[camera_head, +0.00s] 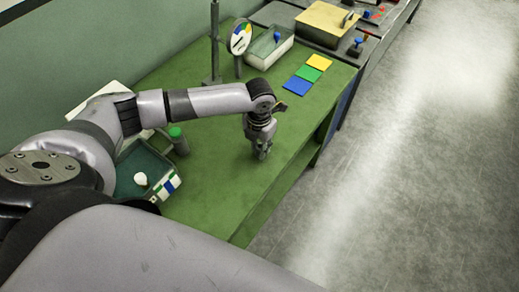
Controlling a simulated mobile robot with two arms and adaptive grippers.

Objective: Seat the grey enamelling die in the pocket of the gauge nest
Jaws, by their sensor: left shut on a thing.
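My left gripper (262,153) points down, low over the right part of the green table (215,150). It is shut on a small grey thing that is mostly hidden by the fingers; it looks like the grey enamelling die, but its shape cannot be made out. I cannot tell whether it touches the tabletop. I cannot pick out the gauge nest or its pocket for sure; my arm covers part of the table. My right gripper is not in view.
Blue (296,86), green (308,73) and yellow (319,62) squares lie behind the gripper. A dial (240,36), a stand (215,45) and a pale bin (286,48) stand at the back. A dark green tray (126,188) is at left. The tabletop around the gripper is clear.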

